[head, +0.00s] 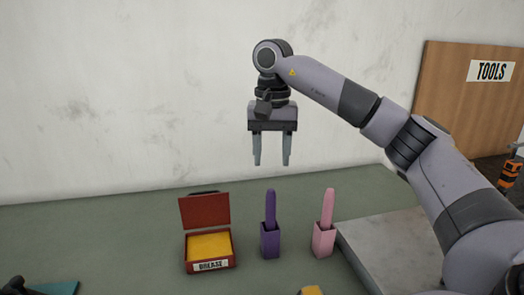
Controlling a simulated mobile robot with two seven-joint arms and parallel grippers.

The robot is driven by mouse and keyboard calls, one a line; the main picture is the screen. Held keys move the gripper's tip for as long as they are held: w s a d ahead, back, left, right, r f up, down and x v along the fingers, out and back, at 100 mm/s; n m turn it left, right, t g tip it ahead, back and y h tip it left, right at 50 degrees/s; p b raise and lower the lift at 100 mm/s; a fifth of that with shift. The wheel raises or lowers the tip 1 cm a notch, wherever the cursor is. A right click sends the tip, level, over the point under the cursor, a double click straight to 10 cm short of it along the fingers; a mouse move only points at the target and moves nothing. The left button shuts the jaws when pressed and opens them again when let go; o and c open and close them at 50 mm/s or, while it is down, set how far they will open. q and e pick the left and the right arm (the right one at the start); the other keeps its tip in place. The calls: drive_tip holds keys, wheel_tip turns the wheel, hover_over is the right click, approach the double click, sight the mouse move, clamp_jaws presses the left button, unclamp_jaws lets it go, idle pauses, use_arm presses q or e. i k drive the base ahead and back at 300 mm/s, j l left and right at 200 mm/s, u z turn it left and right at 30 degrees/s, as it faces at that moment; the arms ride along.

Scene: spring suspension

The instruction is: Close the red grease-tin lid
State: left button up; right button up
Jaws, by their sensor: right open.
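The red grease tin (210,264) stands on the green bench top, left of the picture's middle. Its front carries a label reading GREASE, and yellow grease shows inside. Its red lid (205,210) stands raised, nearly upright, at the tin's back edge. My right gripper (271,163) hangs with its fingers pointing down, above and to the right of the tin, apart from everything. Its two fingers are spread with nothing between them. My left gripper is not clearly seen; only a small dark part shows at the lower left corner.
A purple holder (270,243) with a purple stick and a pink holder (323,241) with a pink stick stand right of the tin. A grey metal plate (385,250) lies farther right. A teal item (55,288) lies at lower left.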

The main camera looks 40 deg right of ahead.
sight(207, 209)
drive_tip(key=k, duration=1)
